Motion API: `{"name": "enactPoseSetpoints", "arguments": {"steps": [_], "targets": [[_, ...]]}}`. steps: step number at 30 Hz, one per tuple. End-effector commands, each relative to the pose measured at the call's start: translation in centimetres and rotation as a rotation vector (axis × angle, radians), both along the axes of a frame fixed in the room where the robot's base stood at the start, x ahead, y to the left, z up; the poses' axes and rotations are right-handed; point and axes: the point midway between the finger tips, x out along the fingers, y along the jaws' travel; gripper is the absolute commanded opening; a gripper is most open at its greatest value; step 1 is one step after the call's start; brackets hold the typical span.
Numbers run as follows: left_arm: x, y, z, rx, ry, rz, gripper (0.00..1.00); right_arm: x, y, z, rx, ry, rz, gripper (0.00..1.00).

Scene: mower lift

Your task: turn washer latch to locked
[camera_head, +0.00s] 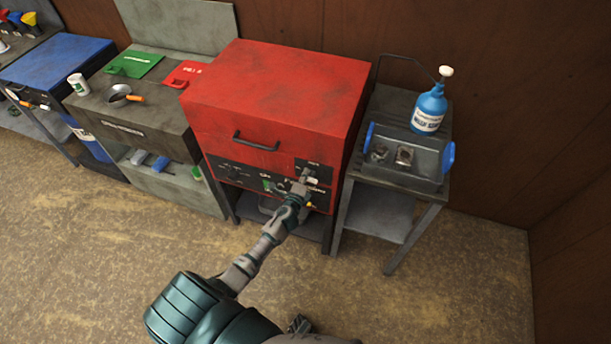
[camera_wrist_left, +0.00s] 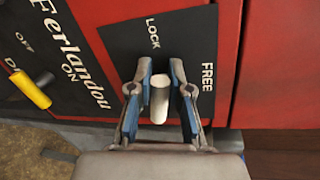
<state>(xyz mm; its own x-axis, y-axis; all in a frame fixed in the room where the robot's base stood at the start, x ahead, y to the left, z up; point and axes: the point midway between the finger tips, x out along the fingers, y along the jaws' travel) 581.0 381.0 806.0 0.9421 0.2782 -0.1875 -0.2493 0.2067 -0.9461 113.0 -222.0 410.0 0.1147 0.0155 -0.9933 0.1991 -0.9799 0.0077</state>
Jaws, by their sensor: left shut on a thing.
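The red washer (camera_head: 275,95) stands against the wall, with a dark latch panel at the right of its front. The panel (camera_wrist_left: 118,42) reads LOCK and FREE in the wrist view. The washer latch has a pale, rounded handle (camera_wrist_left: 159,98) standing out from the panel, below LOCK and left of FREE in that view. My left gripper (camera_head: 308,181) is at the panel; in the wrist view its two fingers (camera_wrist_left: 160,103) are shut on the latch handle, one on each side. The latch's base is hidden behind the handle.
A yellow-tipped lever (camera_wrist_left: 30,90) with OFF and ON marks sits left of the latch. A grey stand (camera_head: 385,215) on the right carries a blue bottle (camera_head: 430,108) and a grey machine with blue ends (camera_head: 415,165). A grey bench (camera_head: 140,135) adjoins on the left. The front floor is open.

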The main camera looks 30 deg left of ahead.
Motion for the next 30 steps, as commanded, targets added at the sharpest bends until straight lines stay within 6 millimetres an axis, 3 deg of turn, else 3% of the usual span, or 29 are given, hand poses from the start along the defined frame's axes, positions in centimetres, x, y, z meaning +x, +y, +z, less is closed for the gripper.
{"name": "enactPoseSetpoints", "arguments": {"steps": [12, 30], "targets": [[-0.15, 0.32, -0.82, -0.224, -0.049, 0.006, 0.0, -0.33, -0.15, -0.15, -0.002, 0.004, 0.001, 0.4], [-0.2, 0.34, -1.09, -0.274, -0.058, 0.007, 0.0, -0.21, -0.68, -0.12, -0.009, 0.001, 0.003, 0.4]]}}
